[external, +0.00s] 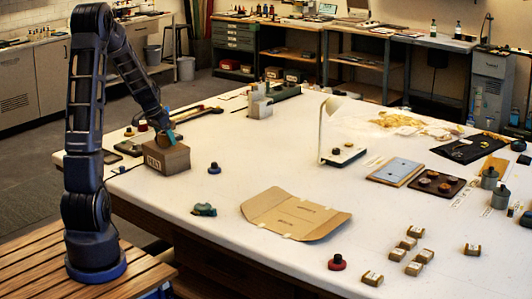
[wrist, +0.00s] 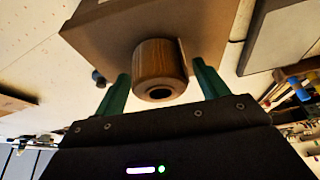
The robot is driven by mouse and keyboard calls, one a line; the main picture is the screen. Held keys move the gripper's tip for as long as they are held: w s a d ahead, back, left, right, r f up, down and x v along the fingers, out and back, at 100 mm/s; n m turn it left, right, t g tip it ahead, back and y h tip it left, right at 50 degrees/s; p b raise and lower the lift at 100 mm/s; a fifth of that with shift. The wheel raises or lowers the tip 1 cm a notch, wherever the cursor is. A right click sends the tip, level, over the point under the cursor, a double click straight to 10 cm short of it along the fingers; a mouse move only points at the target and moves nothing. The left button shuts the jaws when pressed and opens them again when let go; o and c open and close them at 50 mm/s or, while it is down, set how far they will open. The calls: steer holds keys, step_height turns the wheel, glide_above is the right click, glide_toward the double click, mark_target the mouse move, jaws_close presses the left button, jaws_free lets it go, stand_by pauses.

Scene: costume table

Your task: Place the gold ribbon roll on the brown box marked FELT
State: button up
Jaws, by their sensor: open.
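The brown box (external: 167,160) sits near the left edge of the white table, dark lettering on its front. It fills much of the upper wrist view (wrist: 105,32). The gold ribbon roll (wrist: 153,62) is against the box's top face, its round end with a dark hole facing the wrist camera. My gripper (wrist: 161,86) is open, one green finger on each side of the roll, with visible gaps. In the external view my gripper (external: 172,138) is just over the box top and hides the roll there.
A blue-topped spool (external: 214,168) stands right of the box, and a teal object (external: 204,210) lies nearer the front. A flattened cardboard sheet (external: 295,213) lies mid-table. A dark tray (external: 131,148) is left of the box. Table between box and white stand (external: 335,135) is mostly clear.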

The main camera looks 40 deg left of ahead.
steer(key=shift+r, duration=0.1)
steer(key=d+v, duration=0.1)
steer(key=v, duration=1.1)
steer(key=s+d+r, duration=0.4)
steer(key=s+d, duration=0.2)
steer(key=d, duration=0.3)
steer(key=s+d+r, duration=0.3)
steer(key=s+d, duration=0.3)
steer(key=d, duration=0.3)
steer(key=s+d+n, duration=0.1)
steer(key=s+d, duration=0.3)
steer(key=s, duration=0.3)
steer(key=s+d, duration=0.4)
steer(key=s, duration=0.4)
steer(key=shift+s+f+n+y, duration=0.3)
steer(key=shift+n+y, duration=0.1)
steer(key=shift+d, duration=0.1)
